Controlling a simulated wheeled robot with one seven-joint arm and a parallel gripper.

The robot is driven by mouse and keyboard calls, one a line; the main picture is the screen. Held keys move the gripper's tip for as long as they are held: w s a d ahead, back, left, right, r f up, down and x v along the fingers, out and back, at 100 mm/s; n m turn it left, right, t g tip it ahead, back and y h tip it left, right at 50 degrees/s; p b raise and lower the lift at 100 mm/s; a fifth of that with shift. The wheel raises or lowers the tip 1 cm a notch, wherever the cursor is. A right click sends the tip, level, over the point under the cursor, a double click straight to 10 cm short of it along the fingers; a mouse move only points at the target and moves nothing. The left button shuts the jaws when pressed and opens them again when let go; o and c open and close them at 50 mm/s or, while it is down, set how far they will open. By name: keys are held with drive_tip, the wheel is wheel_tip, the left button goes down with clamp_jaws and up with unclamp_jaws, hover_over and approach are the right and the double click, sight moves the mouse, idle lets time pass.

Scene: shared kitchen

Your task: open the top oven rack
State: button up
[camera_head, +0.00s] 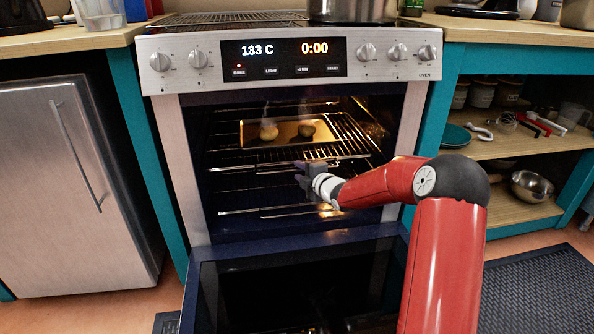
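The oven (185,170) stands in the middle with its door (210,262) lowered open toward me. The top rack (230,169) is a wire rack in the upper part of the cavity. A baking tray (246,136) with two small round items sits on it. A lower rack (240,211) shows below. My gripper (304,176) is at the oven opening, just below the front of the top rack. It looks empty, but its fingers are small and dark, and I cannot tell whether they touch a rack.
The oven display (284,58) reads 133 C and 0:00. A pot (352,10) stands on the cooktop above. The lowered door fills the floor space before the oven. Open shelves (510,209) are at right and a steel fridge (60,190) at left.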

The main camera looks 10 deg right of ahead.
drive_tip(key=shift+x, duration=1.15)
clamp_jaws()
